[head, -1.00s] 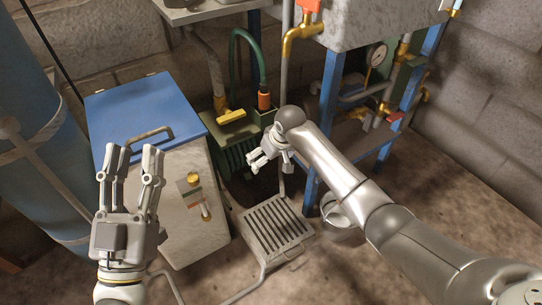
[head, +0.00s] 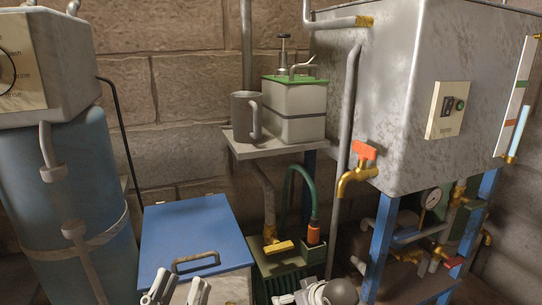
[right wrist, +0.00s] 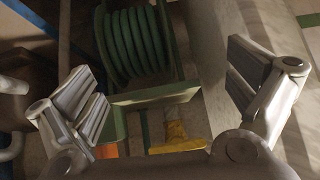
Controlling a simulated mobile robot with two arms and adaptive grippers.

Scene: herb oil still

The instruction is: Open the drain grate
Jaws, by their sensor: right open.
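The drain grate does not show in the head view now, and I cannot make it out in the right wrist view. My left gripper (head: 176,287) is at the bottom edge of the head view, in front of the blue-lidded box, with its fingers apart and empty. My right gripper (head: 298,297) is partly cut off at the bottom edge, in front of the green hose unit. In the right wrist view the right gripper (right wrist: 160,85) has its fingers spread wide with nothing between them.
A blue-lidded box (head: 190,235) stands left of the green hose reel (right wrist: 135,45). A yellow handle (head: 278,246) sits on the hose unit. A shelf (head: 262,150) holds a grey mug (head: 243,117) and a green-topped canister (head: 297,105). A metal tank (head: 405,120) with an orange-handled tap (head: 362,151) fills the right.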

